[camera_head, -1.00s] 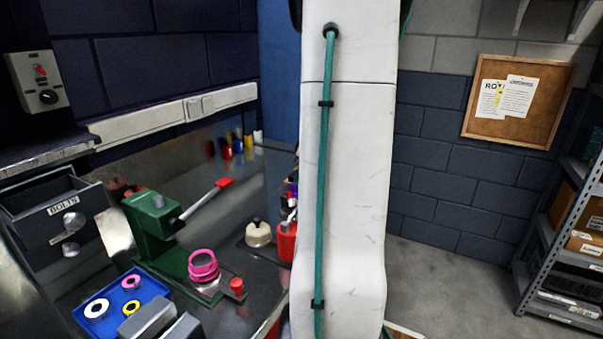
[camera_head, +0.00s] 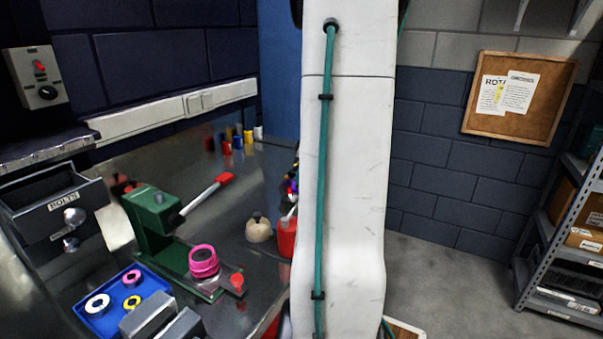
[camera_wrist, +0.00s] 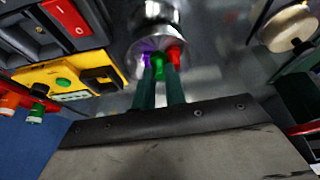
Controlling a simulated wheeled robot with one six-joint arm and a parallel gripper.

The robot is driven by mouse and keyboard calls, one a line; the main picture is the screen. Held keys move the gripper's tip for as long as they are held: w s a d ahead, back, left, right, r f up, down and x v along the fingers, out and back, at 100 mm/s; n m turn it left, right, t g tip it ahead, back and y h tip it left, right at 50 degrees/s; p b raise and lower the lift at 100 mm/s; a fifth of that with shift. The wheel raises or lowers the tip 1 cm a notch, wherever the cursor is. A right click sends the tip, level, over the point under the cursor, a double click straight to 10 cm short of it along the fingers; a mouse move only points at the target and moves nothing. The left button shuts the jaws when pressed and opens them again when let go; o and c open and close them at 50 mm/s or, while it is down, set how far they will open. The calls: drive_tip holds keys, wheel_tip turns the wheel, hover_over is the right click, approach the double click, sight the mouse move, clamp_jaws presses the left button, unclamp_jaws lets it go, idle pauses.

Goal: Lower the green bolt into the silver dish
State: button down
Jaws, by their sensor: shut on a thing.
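In the wrist view, my gripper (camera_wrist: 160,82) reaches up the picture with two dark green fingers. It is shut on the green bolt (camera_wrist: 158,67), whose bright green end shows between the fingertips. The silver dish (camera_wrist: 156,18) is just beyond the fingertips, round and shiny. A purple piece (camera_wrist: 147,59) and a red piece (camera_wrist: 174,55) show at its near side, beside the green bolt. The bolt overlaps the dish in this view; I cannot tell whether it touches the bottom. In the head view, my arm hides the gripper and bolt.
A yellow box (camera_wrist: 62,75) and a red switch (camera_wrist: 68,15) are left of the dish in the wrist view. A cream knobbed pot (camera_head: 259,229), a red container (camera_head: 287,238), a green press (camera_head: 150,225) and a blue tray (camera_head: 98,318) stand on the bench.

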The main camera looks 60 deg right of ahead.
drive_tip(key=shift+f, duration=1.6)
idle(0.5)
drive_tip(key=c, duration=1.4)
unclamp_jaws()
drive_tip(key=shift+o, duration=0.2)
drive_tip(key=shift+r, duration=0.1)
drive_tip(key=v, duration=0.7)
drive_tip(key=shift+s+r, duration=0.2)
drive_tip(key=shift+r, duration=0.15)
